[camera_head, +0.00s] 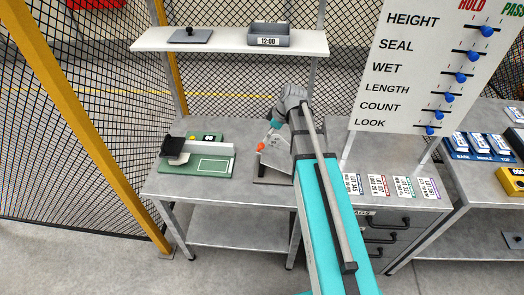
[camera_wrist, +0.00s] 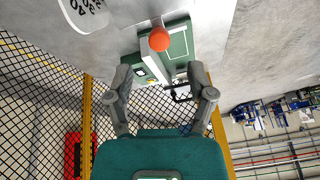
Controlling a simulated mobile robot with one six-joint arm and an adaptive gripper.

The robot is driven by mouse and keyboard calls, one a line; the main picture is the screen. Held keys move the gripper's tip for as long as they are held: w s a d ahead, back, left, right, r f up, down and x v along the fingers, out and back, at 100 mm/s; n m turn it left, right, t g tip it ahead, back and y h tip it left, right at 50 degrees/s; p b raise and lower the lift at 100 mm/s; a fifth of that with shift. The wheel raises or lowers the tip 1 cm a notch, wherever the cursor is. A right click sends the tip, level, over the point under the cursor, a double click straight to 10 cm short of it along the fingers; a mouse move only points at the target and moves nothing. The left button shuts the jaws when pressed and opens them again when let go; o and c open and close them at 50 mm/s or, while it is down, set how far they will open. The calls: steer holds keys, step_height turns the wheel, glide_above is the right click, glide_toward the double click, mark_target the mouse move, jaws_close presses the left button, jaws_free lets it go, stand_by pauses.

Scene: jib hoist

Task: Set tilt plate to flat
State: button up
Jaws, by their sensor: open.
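The tilt plate (camera_head: 272,162) is a grey plate standing tilted on a dark base on the table, partly hidden by my arm. An orange ball knob (camera_head: 260,147) shows at its left side. In the wrist view the orange knob (camera_wrist: 159,38) lies ahead of my gripper (camera_wrist: 161,78), roughly midway between the finger lines but beyond the tips. The fingers are spread with nothing between them. A white plate with dark figures (camera_wrist: 84,12) is partly cut off at the top. In the head view my gripper (camera_head: 269,135) is just above the knob, its fingers small and unclear.
A green fixture (camera_head: 197,160) with a black part stands left on the table (camera_head: 225,184). A shelf (camera_head: 230,41) above holds a grey bin (camera_head: 269,35). A slider board (camera_head: 430,70) stands right, with tagged cards (camera_head: 390,187) below it. Mesh fencing is behind.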

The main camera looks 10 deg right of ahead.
mark_target(262, 145)
steer(key=shift+b+x, duration=3.1)
steer(key=shift+x, duration=0.6)
jaws_close()
